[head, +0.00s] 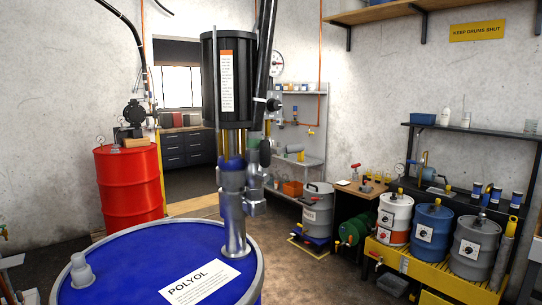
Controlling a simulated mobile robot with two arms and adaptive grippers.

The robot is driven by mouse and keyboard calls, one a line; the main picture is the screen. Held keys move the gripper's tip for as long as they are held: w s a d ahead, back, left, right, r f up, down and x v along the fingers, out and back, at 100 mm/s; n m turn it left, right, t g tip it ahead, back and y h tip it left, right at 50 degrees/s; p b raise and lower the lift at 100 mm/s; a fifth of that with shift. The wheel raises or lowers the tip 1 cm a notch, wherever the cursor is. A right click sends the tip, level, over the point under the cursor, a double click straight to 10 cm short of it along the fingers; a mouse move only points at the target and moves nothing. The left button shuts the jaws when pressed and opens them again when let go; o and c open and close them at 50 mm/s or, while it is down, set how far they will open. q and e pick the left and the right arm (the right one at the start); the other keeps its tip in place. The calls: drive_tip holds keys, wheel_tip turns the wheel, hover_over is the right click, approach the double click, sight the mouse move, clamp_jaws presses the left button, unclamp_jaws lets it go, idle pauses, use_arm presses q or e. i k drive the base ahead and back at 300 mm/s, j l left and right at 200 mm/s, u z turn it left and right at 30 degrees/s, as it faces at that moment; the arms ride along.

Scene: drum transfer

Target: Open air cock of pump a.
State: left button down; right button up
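A large pump with a black ribbed motor (230,85) stands upright in the blue drum (125,265) labelled POLYOL. No letter marking it as pump a can be read. A thick black hose (264,50) runs down along the motor's right side. A small pale fitting (273,104), possibly the air cock, sits beside this hose; its lever position is too small to tell. The pump's metal lower tube (235,215) enters the drum lid. A second, smaller dark pump (136,112) is on top of the red drum (130,185). Neither of my grippers is in view.
A yellow spill pallet (430,268) at the right carries several small drums. A shelf (470,128) is above them. Open floor (300,268) lies between the blue drum and the pallet.

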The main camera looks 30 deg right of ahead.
sight(299, 147)
drive_tip(key=i+l, duration=0.15)
drive_tip(key=l, duration=0.9)
drive_tip(key=i+l+u, duration=0.15)
drive_tip(key=l, duration=2)
drive_tip(key=i+l+u, duration=0.1)
drive_tip(key=l, duration=1)
drive_tip(key=i, duration=0.05)
